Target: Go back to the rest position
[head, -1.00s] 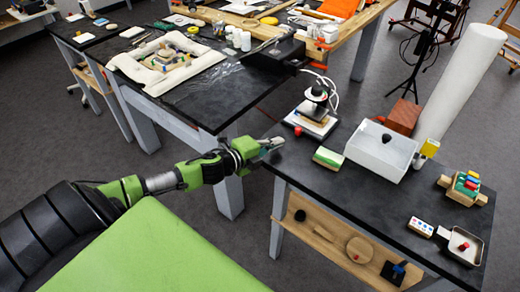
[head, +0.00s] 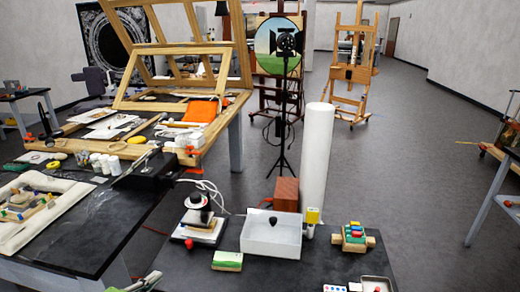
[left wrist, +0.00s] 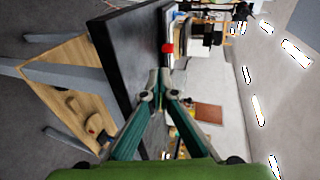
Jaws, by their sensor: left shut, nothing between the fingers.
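My left gripper (head: 146,281) shows only at the bottom edge of the head view, in front of the near edge of the black table (head: 300,268). Most of its arm is out of the picture. In the left wrist view its green fingers (left wrist: 160,80) come together and are shut with nothing between them. The black tabletop (left wrist: 125,50) stands sideways beyond them in that view. My right gripper is in neither view.
A white tray (head: 258,240), a green-and-white block (head: 227,261), a device with a black knob (head: 198,215) and coloured blocks (head: 353,235) stand on the table. A white roll (head: 317,160) stands behind. Open floor (head: 420,150) lies at the right.

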